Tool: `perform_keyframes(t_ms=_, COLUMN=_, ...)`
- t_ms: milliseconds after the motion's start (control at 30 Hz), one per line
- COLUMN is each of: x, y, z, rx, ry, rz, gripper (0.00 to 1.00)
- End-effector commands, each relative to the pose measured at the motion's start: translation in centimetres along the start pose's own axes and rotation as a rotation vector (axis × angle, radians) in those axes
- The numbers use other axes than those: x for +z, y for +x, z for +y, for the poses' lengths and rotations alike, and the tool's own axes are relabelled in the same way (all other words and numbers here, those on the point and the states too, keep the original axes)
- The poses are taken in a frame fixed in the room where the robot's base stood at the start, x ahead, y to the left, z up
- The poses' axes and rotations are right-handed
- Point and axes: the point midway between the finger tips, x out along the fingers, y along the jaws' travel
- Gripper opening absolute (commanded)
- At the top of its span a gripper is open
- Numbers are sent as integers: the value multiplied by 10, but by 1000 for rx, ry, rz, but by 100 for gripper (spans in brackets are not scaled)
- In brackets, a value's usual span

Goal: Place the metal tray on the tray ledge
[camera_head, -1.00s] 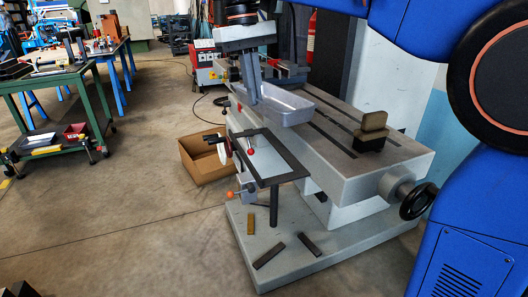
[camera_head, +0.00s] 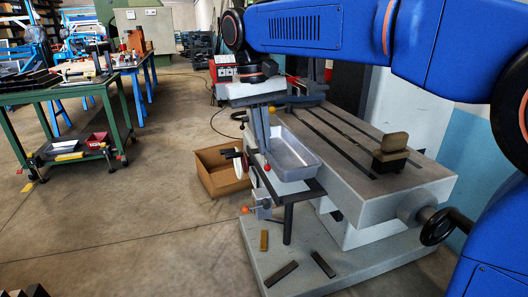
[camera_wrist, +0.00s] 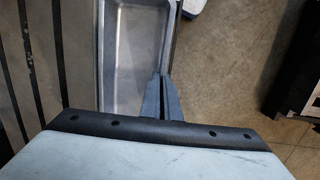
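The metal tray (camera_head: 294,157) is a shallow, light grey rectangular pan, level and right above the tray ledge. The tray ledge is a dark frame (camera_head: 312,189) on a post at the machine's front; the tray hides most of it. I cannot tell whether the tray touches it or hangs slightly above. My gripper (camera_head: 264,149) points down at the tray's left side, its fingers close together on the tray wall. In the wrist view, my gripper (camera_wrist: 163,78) meets the edge of the tray (camera_wrist: 128,60), seen from above.
The machine bed (camera_head: 350,128) with dark slots lies behind the ledge and carries a small block (camera_head: 391,150). A cardboard box (camera_head: 220,173) stands on the floor at left. Bars (camera_head: 281,273) lie on the machine base. A green workbench (camera_head: 70,90) is far left.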

Motion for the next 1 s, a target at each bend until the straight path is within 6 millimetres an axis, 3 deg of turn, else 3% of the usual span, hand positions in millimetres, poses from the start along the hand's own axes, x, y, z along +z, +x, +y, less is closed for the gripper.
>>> perform_keyframes(t_ms=200, x=-3, y=26, z=-2, rx=0, ry=0, rz=-1, gripper=0)
perform_keyframes(t_ms=600, x=-3, y=31, z=-3, rx=0, ry=0, rz=-1, gripper=0)
perform_keyframes(t_ms=700, x=-4, y=31, z=-3, rx=0, ry=0, rz=-1, gripper=21)
perform_keyframes(t_ms=1000, x=-4, y=30, z=-3, rx=0, ry=-1, rz=-1, gripper=21)
